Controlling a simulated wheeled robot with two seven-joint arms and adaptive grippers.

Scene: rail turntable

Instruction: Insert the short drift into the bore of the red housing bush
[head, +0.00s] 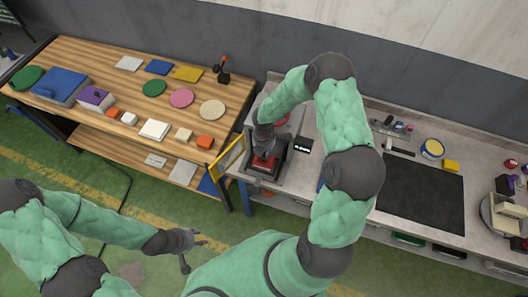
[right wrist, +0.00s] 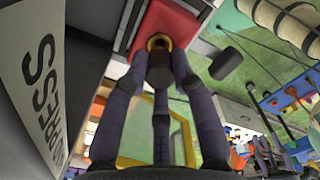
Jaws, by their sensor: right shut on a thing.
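The red housing (head: 263,162) sits in a dark press-like fixture (head: 279,170) at the left end of the grey bench. In the right wrist view the red housing (right wrist: 170,20) shows a brass-coloured bush ring (right wrist: 159,42). My right gripper (head: 264,147) is over the housing, and in the right wrist view its fingers (right wrist: 160,62) are shut on a short dark cylinder, the drift (right wrist: 160,76). The drift lines up closely with the ring; whether its end is inside the bore is hidden. My left gripper (head: 197,252) is open and empty, low over the floor.
A wooden table (head: 120,77) with coloured discs and blocks stands at the left. A yellow-framed panel (head: 227,157) is close to the fixture's left. A black mat (head: 422,192) lies on the bench at the right. A white PRESS label (right wrist: 35,75) is beside the right gripper.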

